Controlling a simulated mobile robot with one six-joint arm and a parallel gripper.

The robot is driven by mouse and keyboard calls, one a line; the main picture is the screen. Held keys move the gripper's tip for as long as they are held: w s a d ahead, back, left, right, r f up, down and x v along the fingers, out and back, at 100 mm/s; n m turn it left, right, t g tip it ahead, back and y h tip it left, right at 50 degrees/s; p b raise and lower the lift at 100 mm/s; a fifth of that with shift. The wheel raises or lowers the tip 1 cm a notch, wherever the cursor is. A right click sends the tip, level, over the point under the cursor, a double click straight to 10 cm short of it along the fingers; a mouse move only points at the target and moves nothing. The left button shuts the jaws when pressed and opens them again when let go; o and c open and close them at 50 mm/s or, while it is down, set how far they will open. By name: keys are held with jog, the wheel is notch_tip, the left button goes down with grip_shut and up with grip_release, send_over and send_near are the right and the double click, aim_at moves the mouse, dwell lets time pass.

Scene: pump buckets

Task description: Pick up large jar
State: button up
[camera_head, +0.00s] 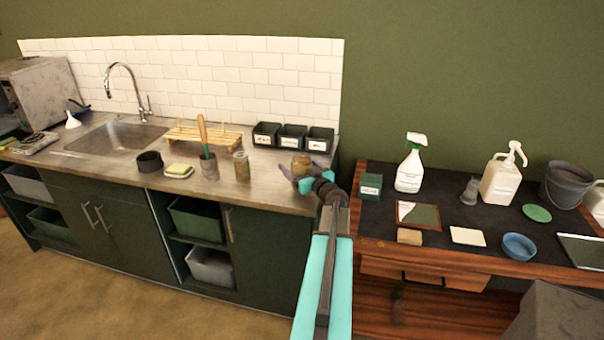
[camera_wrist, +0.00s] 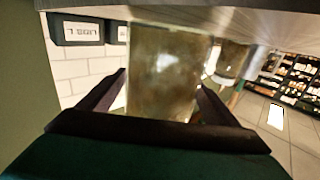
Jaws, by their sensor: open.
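A glass jar with a murky yellow-brown filling (camera_wrist: 163,70) stands between the two fingers of my gripper (camera_wrist: 160,100) in the wrist view. The fingers are open, one on each side; I cannot tell whether they touch it. In the head view my gripper (camera_head: 300,181) is at the right end of the steel counter, and the jar's top (camera_head: 301,163) shows above it; its lower part is hidden. A second similar jar (camera_head: 242,167) stands upright to the left on the counter. A jar also shows behind in the wrist view (camera_wrist: 231,62).
The steel counter (camera_head: 268,196) holds three labelled dark bins (camera_head: 292,136) behind the jar, a wooden rack (camera_head: 203,137) and a sink. To the right, a dark-topped bench (camera_head: 455,213) carries a spray bottle (camera_head: 410,168), a pump bottle (camera_head: 501,178) and a bucket.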

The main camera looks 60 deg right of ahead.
aim_at(297, 156)
jog(key=shift+w+d, duration=0.2)
jog(key=shift+w, duration=0.15)
dwell(0.3)
jog(key=c, duration=1.3)
jog(key=shift+r, duration=0.15)
jog(key=shift+c, duration=0.2)
jog(key=shift+r, duration=0.75)
notch_tip(297, 156, up, 2)
jog(key=shift+b, duration=0.3)
jog(key=d+r+b+v, duration=0.1)
jog(key=b+v, duration=0.1)
jog(key=v, duration=1.4)
jog(key=shift+s+d, duration=0.3)
jog(key=shift+s, duration=0.1)
jog(key=shift+r, duration=0.25)
jog(key=shift+r+p, duration=1.9)
jog(key=shift+p, duration=0.7)
